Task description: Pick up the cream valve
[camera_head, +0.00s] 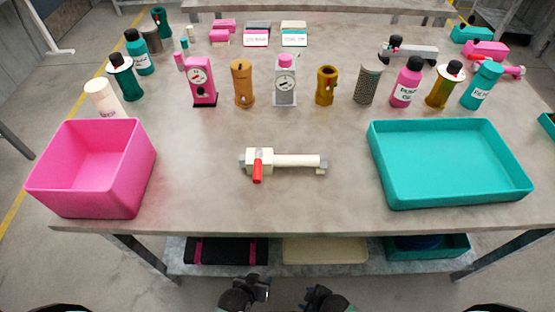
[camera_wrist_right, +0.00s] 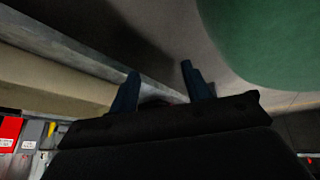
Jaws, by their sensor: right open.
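The cream valve (camera_head: 290,161) lies on its side on the table, near the middle front, with a red lever (camera_head: 257,172) at its left end. My left gripper (camera_head: 262,285) is below the table's front edge, apart from the valve, and its jaw state is unclear. My right gripper (camera_head: 312,294) is just to its right, also below the table edge. In the right wrist view my right gripper's fingers (camera_wrist_right: 158,82) are spread with nothing between them. The valve does not show in that view.
A pink bin (camera_head: 66,199) stands left of the valve and a teal tray (camera_head: 455,194) stands right. Bottles, gauges and cylinders line the table (camera_head: 215,200) behind it. The surface around the valve is clear. A lower shelf (camera_head: 215,270) holds trays under the table.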

